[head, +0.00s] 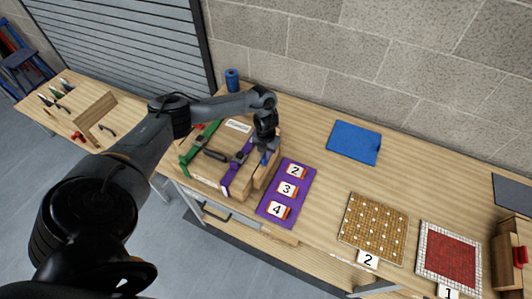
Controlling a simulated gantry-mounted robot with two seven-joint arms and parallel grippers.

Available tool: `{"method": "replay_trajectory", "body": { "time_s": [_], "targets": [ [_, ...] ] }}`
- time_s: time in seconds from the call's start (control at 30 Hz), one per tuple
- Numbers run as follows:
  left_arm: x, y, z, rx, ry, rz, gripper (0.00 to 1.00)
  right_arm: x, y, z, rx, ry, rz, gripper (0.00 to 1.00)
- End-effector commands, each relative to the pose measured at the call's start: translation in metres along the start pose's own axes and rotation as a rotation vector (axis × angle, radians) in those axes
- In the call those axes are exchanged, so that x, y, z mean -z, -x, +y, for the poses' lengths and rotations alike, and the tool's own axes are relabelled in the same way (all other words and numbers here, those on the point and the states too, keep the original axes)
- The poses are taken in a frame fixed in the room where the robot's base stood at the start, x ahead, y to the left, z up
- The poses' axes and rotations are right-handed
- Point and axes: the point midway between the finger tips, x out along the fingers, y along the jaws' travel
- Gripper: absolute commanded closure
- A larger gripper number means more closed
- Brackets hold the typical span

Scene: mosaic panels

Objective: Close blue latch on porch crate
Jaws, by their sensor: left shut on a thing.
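The wooden crate (205,171) sits on the workbench left of the middle, with a white label (238,125) on its far side; the lettering is too small to read. A green strap (200,148) and a purple strap (238,168) cross it. My left gripper (265,151) points down at the crate's right side. It is shut on a small blue piece, which looks like the blue latch (265,159). The gripper hides most of the latch, so I cannot tell its angle. My right gripper is out of view.
A purple mat (274,208) with numbered cards lies close right of the crate. A blue mat (354,142), a tan mosaic panel (373,227) and a red one (449,258) lie farther right. A blue roll (232,80) stands behind the crate. Bare bench lies between the mats.

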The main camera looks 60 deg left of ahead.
Motion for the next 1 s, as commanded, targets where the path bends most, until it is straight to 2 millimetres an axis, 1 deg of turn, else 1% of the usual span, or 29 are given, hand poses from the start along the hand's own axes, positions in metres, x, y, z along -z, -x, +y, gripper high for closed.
{"method": "replay_trajectory", "body": {
  "time_s": [0.27, 0.47, 1.0],
  "targets": [
    [0.0, 0.001, 0.001, 0.0, 0.05, 0.001, 1.0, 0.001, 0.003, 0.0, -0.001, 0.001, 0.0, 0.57],
    [0.001, 0.002, 0.003, 0.0, 0.165, 0.001, 1.0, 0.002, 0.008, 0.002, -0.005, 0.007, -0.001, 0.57],
    [0.005, 0.003, 0.012, 0.0, 0.664, 0.002, 1.0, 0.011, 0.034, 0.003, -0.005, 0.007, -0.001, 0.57]
  ]
}}
